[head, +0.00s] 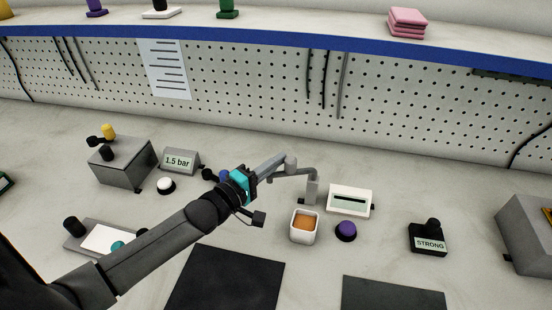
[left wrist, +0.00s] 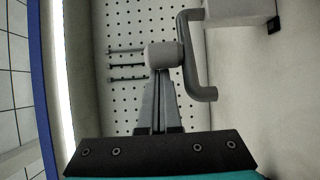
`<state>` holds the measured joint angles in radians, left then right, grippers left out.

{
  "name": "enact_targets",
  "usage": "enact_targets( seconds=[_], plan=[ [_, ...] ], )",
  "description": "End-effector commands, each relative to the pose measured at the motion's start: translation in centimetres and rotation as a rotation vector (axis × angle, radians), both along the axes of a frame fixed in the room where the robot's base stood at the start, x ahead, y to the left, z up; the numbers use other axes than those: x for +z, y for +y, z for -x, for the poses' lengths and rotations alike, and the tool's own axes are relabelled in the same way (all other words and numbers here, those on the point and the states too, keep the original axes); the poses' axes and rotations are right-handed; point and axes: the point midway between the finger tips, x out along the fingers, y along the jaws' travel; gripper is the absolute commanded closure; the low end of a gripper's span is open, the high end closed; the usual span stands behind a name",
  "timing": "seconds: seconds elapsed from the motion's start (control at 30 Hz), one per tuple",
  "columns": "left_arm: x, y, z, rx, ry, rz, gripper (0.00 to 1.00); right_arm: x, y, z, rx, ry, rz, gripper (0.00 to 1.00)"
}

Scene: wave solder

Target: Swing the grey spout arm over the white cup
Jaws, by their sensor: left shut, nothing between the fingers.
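The grey spout arm (head: 297,172) reaches left from its upright grey post (head: 312,190). Its free end is left of the white cup (head: 304,238) and not above it. The cup stands upright in front of the post with an orange-brown filling. My left gripper (head: 280,163) is shut and empty, with its tips at a pale rounded knob (head: 291,162) by the spout arm. In the left wrist view the shut fingers (left wrist: 162,75) point at the knob (left wrist: 165,55), beside the bent grey tube (left wrist: 190,50); whether they touch is unclear. My right gripper is out of view.
A white display box (head: 349,201) stands right of the post, with a purple button (head: 346,231) in front of it. A grey "1.5 bar" sign (head: 180,161) and a white button (head: 165,185) are at left. A black "STRONG" unit (head: 428,239) is at right.

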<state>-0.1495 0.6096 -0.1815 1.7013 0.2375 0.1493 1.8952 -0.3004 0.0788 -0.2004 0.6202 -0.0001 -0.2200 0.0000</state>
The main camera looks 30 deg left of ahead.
Motion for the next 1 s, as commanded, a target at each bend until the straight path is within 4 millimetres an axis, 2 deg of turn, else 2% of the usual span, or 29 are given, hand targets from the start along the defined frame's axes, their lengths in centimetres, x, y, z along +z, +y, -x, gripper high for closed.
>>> enact_targets(
  seconds=[0.57, 1.0],
  plan=[
    [0.1, -0.4, 0.6, 0.077, 0.001, 0.002, 1.0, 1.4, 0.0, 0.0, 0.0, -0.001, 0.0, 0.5],
    [0.1, -1.1, 1.2, 0.071, 0.002, 0.0, 1.0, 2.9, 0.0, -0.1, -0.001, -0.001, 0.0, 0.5]
  ],
)
